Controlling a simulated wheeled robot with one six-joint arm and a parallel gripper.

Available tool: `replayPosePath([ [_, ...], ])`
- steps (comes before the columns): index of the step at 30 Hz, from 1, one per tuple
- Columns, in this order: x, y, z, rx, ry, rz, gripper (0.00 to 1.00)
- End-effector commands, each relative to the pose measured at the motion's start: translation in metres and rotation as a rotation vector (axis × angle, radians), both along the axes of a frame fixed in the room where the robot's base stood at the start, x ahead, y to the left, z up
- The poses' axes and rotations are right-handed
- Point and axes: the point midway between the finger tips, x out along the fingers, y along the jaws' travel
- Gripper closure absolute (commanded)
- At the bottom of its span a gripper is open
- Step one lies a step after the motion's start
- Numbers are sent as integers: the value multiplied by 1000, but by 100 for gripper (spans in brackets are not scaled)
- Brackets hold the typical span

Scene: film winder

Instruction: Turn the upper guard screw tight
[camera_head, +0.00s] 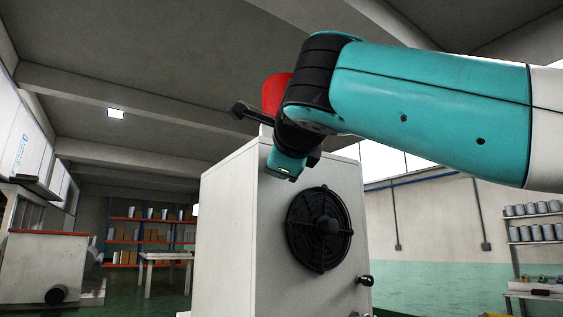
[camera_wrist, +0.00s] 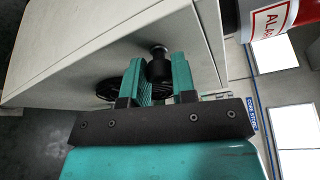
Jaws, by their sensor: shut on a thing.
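The upper guard screw (camera_wrist: 158,64) shows in the wrist view as a black knob with a lighter collar against the pale cabinet face. My gripper (camera_wrist: 158,76) has its two teal fingers on either side of the knob and is shut on it. In the head view my gripper (camera_head: 287,166) is at the top of the cabinet, above and left of the round black fan guard (camera_head: 319,229). The upper screw is hidden there behind my gripper. Part of the guard (camera_wrist: 106,89) shows behind the fingers in the wrist view.
The pale cabinet (camera_head: 230,225) stands directly ahead. A lower black knob (camera_head: 365,281) sticks out at lower right of the guard. A red cylinder (camera_head: 274,93) stands on the cabinet top, close to my wrist; its alarm label (camera_wrist: 268,22) shows in the wrist view. Shelves (camera_head: 150,235) stand far back.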

Motion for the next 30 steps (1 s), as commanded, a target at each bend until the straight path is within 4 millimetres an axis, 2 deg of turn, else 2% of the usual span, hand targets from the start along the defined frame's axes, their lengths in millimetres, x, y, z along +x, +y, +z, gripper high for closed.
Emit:
replayPosePath([
  [13, 0, 1, 0, 8, 5, 1, 99],
  [14, 0, 1, 0, 8, 5, 1, 70],
  [15, 0, 0, 0, 7, 5, 1, 61],
  [17, 0, 0, 0, 7, 5, 1, 49],
  [26, -1, 0, 0, 7, 4, 1, 49],
  [30, -14, -2, 1, 8, 3, 2, 49],
])
